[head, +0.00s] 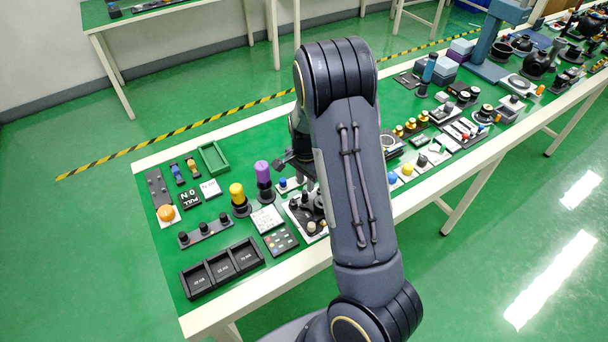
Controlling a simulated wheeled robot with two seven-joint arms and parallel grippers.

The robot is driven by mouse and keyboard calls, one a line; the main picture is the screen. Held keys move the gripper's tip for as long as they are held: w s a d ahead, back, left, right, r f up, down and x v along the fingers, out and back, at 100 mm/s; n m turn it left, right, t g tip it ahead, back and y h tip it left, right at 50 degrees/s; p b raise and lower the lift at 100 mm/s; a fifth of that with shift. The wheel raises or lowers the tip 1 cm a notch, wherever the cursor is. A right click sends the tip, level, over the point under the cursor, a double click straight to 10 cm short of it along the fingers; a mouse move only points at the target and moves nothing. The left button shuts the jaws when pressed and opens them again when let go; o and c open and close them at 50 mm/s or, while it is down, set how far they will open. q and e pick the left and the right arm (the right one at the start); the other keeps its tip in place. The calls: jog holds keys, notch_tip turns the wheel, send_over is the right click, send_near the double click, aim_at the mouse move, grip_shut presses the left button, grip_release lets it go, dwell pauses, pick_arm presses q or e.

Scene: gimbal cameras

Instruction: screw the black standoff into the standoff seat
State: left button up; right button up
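My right arm rises through the middle of the head view and hides much of the table behind it. Part of my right gripper (287,163) shows left of the forearm, above the table near a purple-topped cylinder (263,172). Its fingers are small and partly hidden, so I cannot tell whether they are open or hold anything. A light plate with several dark upright parts (306,212) lies just left of the forearm and is partly covered by it. I cannot pick out the black standoff or its seat for sure. My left gripper is not in view.
The long green-topped table (160,240) has a pale edge. Near its left end are a black three-compartment tray (222,267), a yellow-topped cylinder (238,194), an orange button (166,212) and a green tray (213,157). Many small parts crowd the right side.

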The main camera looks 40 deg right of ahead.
aim_at(305, 191)
jog(key=shift+f, duration=2.1)
jog(key=shift+c, duration=0.3)
grip_shut()
jog(key=m+p, duration=0.1)
jog(key=m, duration=0.1)
jog(key=shift+r+m, duration=0.1)
jog(key=shift+m, duration=0.2)
jog(key=shift+o, duration=1.8)
grip_release()
notch_tip(305, 191, up, 8)
jog(key=shift+f+b, duration=0.15)
jog(key=shift+b, duration=0.15)
